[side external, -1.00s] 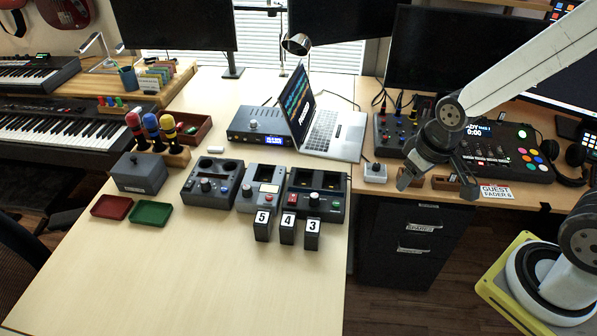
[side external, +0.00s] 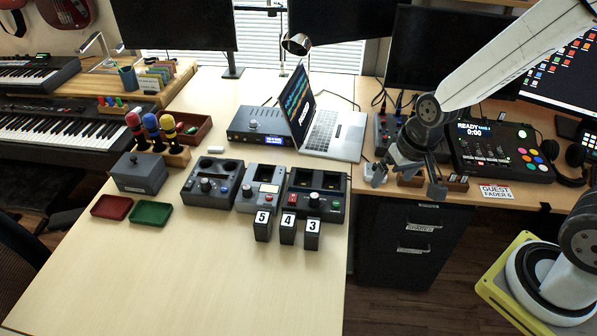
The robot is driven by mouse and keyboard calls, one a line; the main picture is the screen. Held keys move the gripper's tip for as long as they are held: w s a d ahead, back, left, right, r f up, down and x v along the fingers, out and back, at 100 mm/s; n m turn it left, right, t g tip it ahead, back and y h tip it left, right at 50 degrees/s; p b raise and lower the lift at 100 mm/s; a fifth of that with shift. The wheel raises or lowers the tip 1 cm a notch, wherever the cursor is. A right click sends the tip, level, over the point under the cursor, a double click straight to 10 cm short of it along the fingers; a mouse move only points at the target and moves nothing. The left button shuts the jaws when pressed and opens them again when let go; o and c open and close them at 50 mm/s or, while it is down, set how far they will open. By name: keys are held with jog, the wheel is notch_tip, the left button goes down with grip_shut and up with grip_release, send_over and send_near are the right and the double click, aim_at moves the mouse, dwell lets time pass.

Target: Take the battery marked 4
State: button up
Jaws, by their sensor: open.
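The battery marked 4 (side external: 287,231) is a dark upright block with a white label, in front of the chargers near the desk's right edge. The battery marked 5 (side external: 262,227) stands to its left, and the battery marked 3 (side external: 312,234) stands close to its right. My gripper (side external: 408,184) is open and empty. It hangs to the right of the batteries, well apart from them, near the front edge of the right-hand desk.
Charger units (side external: 316,195) stand right behind the batteries. A laptop (side external: 333,134) and a blue-lit box (side external: 262,126) are farther back. Red (side external: 111,207) and green (side external: 150,213) trays lie left. The desk's front (side external: 190,285) is clear. A mixer (side external: 500,152) is right of my gripper.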

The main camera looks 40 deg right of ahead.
jog(key=w+a+f+m+y, duration=0.2)
jog(key=w+a+f+m, duration=0.4)
jog(key=w+m, duration=0.4)
jog(key=m, duration=1.4)
send_over(288, 220)
jog(key=s+d, duration=0.2)
jog(key=shift+t+y, duration=0.3)
jog(key=f, duration=1)
jog(key=shift+a+f, duration=0.2)
jog(key=shift+f, duration=0.05)
jog(key=shift+x, duration=1.3)
jog(key=shift+f, duration=0.1)
jog(key=shift+w+x, duration=0.2)
jog(key=shift+x, duration=2.3)
jog(key=c, duration=1.3)
